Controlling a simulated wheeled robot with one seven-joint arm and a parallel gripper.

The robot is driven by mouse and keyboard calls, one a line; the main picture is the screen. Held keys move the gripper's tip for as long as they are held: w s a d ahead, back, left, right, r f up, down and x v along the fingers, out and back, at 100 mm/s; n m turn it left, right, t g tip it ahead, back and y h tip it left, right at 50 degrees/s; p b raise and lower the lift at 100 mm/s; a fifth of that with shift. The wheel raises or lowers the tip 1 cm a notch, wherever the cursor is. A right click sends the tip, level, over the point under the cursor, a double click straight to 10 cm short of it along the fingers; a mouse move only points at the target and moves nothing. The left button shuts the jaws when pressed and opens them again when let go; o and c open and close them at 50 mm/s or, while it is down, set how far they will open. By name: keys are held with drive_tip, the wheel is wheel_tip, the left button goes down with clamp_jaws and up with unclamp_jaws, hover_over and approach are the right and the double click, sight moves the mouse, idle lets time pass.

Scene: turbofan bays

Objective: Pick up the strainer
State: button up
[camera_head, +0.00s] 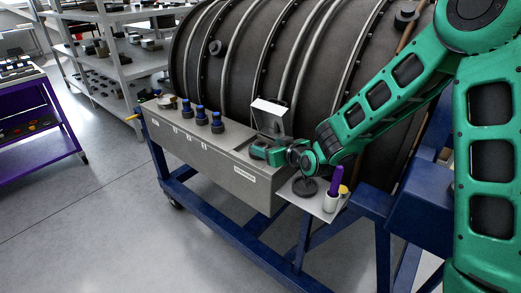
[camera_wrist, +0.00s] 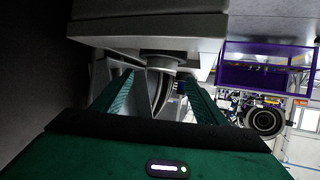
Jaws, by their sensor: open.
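My gripper (camera_head: 258,152) is over the right end of the grey bench, in front of a small open-lidded box, and points left along the bench. In the wrist view my gripper (camera_wrist: 160,98) has its two green fingers well apart. Between them, in line of sight, is a grey piece with a round disc-like end (camera_wrist: 160,57) and a curved body. It may be the strainer, but I cannot tell for sure. I see no contact with the fingers. In the head view my gripper hides this spot.
Several blue-capped dark fittings (camera_head: 201,115) and a small round dish (camera_head: 167,102) stand farther left on the bench (camera_head: 215,150). The raised lid (camera_head: 269,107) is close behind my gripper. The big dark engine casing (camera_head: 235,60) rises behind. A side shelf holds a white cup (camera_head: 330,201).

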sight(261, 145)
drive_tip(key=shift+f+x, duration=0.2)
drive_tip(key=shift+x, duration=2.2)
drive_tip(key=shift+s, duration=0.15)
drive_tip(key=c, duration=1.2)
